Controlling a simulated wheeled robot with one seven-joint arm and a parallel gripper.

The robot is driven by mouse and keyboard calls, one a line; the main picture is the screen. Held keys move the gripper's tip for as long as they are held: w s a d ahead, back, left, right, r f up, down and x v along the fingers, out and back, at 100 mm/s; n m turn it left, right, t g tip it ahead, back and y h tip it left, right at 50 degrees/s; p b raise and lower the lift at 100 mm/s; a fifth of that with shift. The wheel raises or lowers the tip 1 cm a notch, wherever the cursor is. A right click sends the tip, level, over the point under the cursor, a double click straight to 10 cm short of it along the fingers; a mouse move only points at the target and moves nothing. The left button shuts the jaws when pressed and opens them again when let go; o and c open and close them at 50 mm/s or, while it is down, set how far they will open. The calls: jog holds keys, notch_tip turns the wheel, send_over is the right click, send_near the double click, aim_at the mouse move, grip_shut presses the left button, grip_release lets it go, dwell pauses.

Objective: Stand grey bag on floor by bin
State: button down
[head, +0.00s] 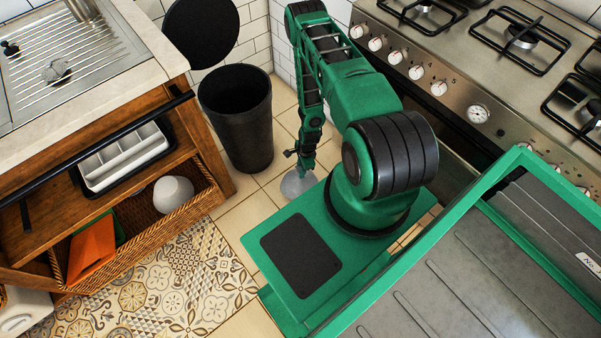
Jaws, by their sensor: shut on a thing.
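The grey bag (297,187) is low down near the tiled floor, in front of my green base and just right of the bin. My gripper (303,168) is above it, pointing down and shut on its top. My base partly hides the bag's lower right side, and I cannot tell whether its bottom touches the floor. The dark bin (240,125) stands upright on the floor to the left of the bag, with a gap between them. Its round black lid (200,35) is raised behind it.
A wooden counter unit (215,165) with a sink stands at the left. Its wicker basket (140,220) holds a grey round thing (173,194) and an orange thing (92,250). A stove (450,75) borders the right. Patterned tiles (165,285) at front left are clear.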

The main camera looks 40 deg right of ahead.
jog(key=shift+f, duration=0.85)
jog(key=c, duration=1.6)
grip_release()
jog(key=shift+f, duration=0.1)
jog(key=shift+o, duration=0.2)
